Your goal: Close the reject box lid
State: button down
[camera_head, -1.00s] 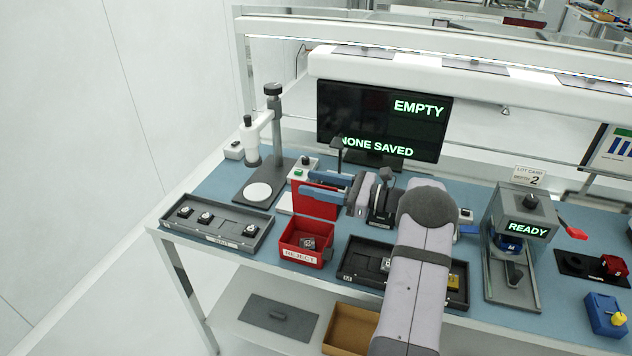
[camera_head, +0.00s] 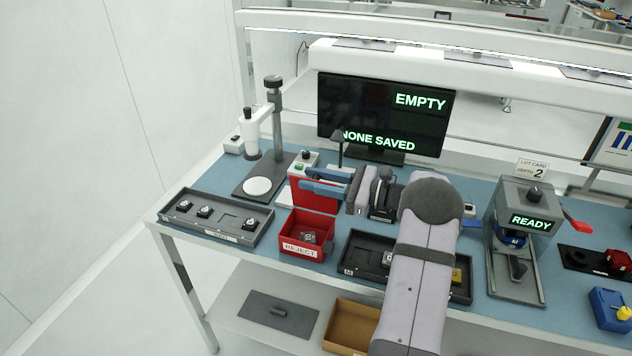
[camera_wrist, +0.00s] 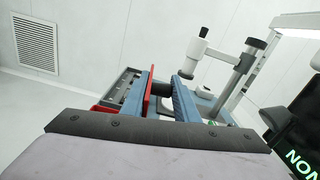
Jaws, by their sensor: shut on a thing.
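The red reject box (camera_head: 304,254) sits on the blue bench top with its mouth open and a small dark part (camera_head: 309,237) inside. Its red lid (camera_head: 318,205) stands raised at the back of the box.
A dark tray (camera_head: 215,235) with several small parts lies left of the box, and another dark tray (camera_head: 362,264) lies to its right. A microscope-like stand (camera_head: 273,140) rises behind the box on the left. A monitor (camera_head: 386,118) stands behind my gripper.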

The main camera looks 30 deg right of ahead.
jog(key=s+a+f+n+b, duration=0.5)
jog(key=n+b, duration=0.6)
jog(key=b, duration=0.9)
jog(key=shift+s+a+n, duration=0.4)
jog(key=shift+s+a, duration=0.25)
jog(key=shift+b, duration=0.3)
jog(key=shift+r, duration=0.1)
jog(key=c, duration=1.8)
grip_release()
jog(key=v, duration=0.7)
jog(key=shift+b, duration=0.4)
